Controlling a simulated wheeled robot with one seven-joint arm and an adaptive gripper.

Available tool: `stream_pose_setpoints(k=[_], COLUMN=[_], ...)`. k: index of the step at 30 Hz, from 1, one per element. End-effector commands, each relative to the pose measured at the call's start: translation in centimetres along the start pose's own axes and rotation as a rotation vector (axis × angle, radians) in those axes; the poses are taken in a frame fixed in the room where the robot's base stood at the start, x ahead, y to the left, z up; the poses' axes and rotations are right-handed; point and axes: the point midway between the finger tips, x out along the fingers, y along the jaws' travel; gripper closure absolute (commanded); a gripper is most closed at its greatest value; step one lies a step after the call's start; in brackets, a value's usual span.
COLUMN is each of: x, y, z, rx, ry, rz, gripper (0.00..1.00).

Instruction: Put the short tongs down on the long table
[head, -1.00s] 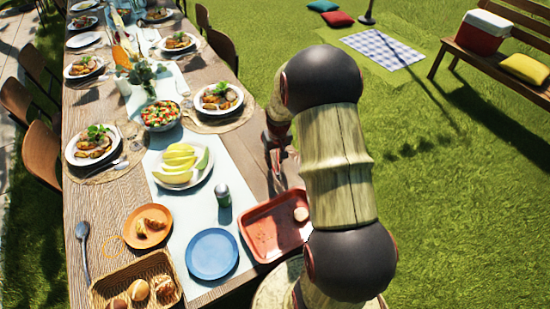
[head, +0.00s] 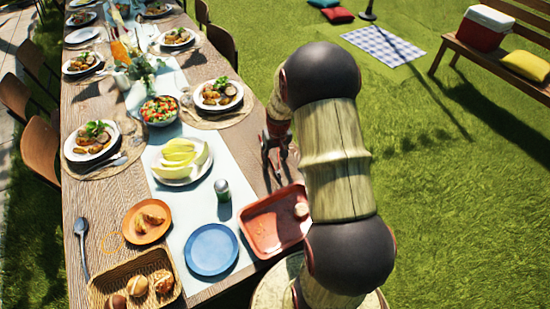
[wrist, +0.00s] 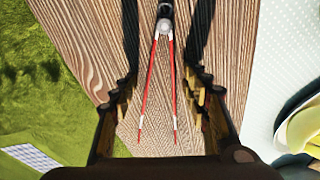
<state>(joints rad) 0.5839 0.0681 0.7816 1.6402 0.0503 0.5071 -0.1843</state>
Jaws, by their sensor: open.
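The short tongs (wrist: 149,85), with two thin red arms, pale tips and a dark hinge end, show between my fingers in the wrist view. They appear to lie spread on the wooden boards of the long table (wrist: 85,25). My gripper (wrist: 165,95) is open, with its fingers apart on either side of the tongs and a gap to each arm. In the head view my gripper (head: 277,158) is over the right edge strip of the long table (head: 100,215), beyond the red tray. The tongs are too small to make out clearly there.
A red tray (head: 262,232) lies in front of my gripper, near a blue plate (head: 211,248) and a green-topped shaker (head: 222,191). A plate of melon slices (head: 180,162) stands to the left. Grass lies beyond the table's right edge.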

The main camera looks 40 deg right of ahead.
Motion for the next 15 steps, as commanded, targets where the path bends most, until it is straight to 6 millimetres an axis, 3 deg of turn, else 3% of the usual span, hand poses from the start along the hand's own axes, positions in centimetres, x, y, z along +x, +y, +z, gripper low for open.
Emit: stream_pose_setpoints(k=[9, 15], x=[-0.3, -3.0], y=[0.0, 0.0], z=[0.0, -0.1], rx=[0.0, 0.0], ry=[0.0, 0.003], rz=[0.0, 0.001], gripper=[0.53, 0.53])
